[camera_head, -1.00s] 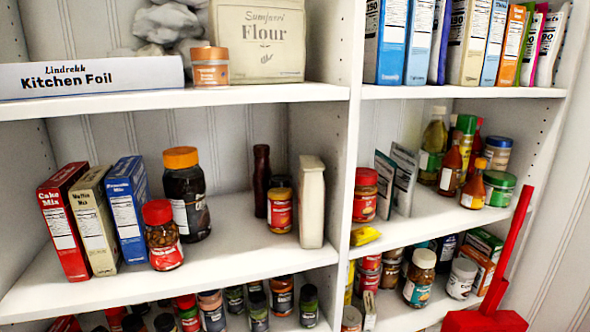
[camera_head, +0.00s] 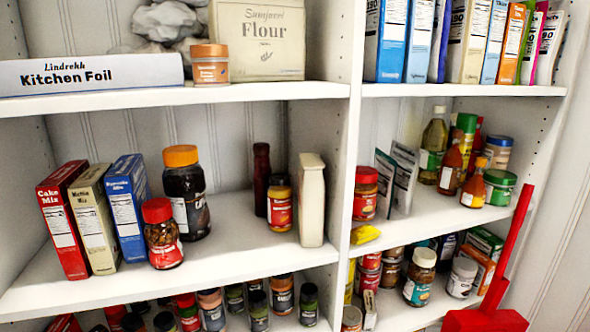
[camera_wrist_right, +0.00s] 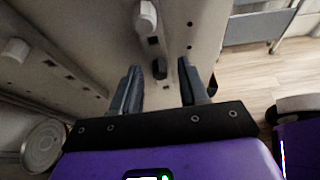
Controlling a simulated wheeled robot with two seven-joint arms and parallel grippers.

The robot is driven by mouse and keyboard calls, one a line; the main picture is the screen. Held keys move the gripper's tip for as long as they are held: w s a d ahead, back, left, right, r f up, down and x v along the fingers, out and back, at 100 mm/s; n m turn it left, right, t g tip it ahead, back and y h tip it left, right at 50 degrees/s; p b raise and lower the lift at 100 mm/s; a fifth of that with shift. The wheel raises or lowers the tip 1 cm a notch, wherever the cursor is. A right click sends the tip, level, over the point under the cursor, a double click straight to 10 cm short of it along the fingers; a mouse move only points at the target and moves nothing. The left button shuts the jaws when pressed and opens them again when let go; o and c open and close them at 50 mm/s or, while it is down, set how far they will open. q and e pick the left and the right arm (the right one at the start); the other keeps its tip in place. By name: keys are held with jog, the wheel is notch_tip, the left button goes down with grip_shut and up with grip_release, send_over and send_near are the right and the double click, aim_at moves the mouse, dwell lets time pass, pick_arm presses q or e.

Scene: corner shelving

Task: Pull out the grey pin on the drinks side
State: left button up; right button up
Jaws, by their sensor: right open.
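In the right wrist view, a short dark grey pin (camera_wrist_right: 160,69) sticks out of a pale panel. My right gripper (camera_wrist_right: 160,78) is open, with one finger on each side of the pin. A gap shows between the pin and each finger, and nothing is held. How far the pin lies beyond the fingertips is hard to tell. My right gripper does not show in the head view, and my left gripper is in neither view. No grey pin can be made out in the head view.
White pegs (camera_wrist_right: 146,16) stick out of the same panel, which also has small dark holes. A metal can (camera_wrist_right: 43,142) stands left of my gripper. The head view shows full shelves, with a red long-handled thing (camera_head: 510,255) at the right.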

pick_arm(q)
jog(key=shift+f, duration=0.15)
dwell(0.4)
pick_arm(e)
grip_shut()
jog(key=o, duration=0.8)
grip_release()
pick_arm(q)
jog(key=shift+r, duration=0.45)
pick_arm(e)
jog(key=shift+v, duration=3.75)
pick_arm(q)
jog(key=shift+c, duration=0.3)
